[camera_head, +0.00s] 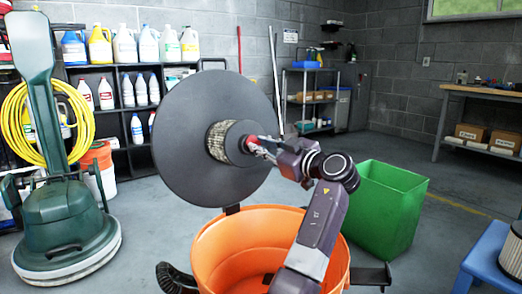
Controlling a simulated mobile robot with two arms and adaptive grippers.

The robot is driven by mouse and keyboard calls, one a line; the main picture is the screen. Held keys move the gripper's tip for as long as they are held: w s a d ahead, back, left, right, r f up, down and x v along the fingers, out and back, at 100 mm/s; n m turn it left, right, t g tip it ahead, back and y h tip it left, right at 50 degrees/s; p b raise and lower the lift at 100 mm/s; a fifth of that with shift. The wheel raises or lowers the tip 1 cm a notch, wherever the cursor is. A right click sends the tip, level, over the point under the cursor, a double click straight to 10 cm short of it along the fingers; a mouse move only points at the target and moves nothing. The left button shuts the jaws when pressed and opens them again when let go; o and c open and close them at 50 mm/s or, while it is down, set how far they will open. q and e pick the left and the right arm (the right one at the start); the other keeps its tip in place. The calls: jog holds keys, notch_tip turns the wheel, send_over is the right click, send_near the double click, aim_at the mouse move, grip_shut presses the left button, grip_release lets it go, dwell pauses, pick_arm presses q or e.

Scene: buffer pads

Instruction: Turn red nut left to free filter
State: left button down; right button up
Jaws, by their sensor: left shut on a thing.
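A large dark grey round lid (185,110) stands tilted up above an open orange drum (225,262). A pleated filter (217,142) with a dark end cap (237,146) sticks out from the lid's middle, facing right. The red nut (251,145) sits at the centre of the end cap, partly hidden by the fingers. My left gripper (262,146) is shut on the red nut, with its arm reaching up from the bottom across the drum. My right gripper is not in view.
A blue stool (482,258) with another pleated filter (513,258) stands at the lower right. A green bin (385,205) is behind my arm. A green floor machine (62,215) stands left. Shelves of bottles (125,75) and a workbench (480,95) line the walls.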

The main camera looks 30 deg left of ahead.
pick_arm(q)
jog(key=n+g, duration=0.1)
jog(key=n, duration=0.4)
jog(key=n+g+h, duration=0.1)
jog(key=n, duration=0.5)
jog(key=shift+w, duration=0.1)
dwell(0.5)
jog(key=c, duration=1.8)
grip_release()
jog(key=shift+d, duration=0.1)
jog(key=v, duration=1.2)
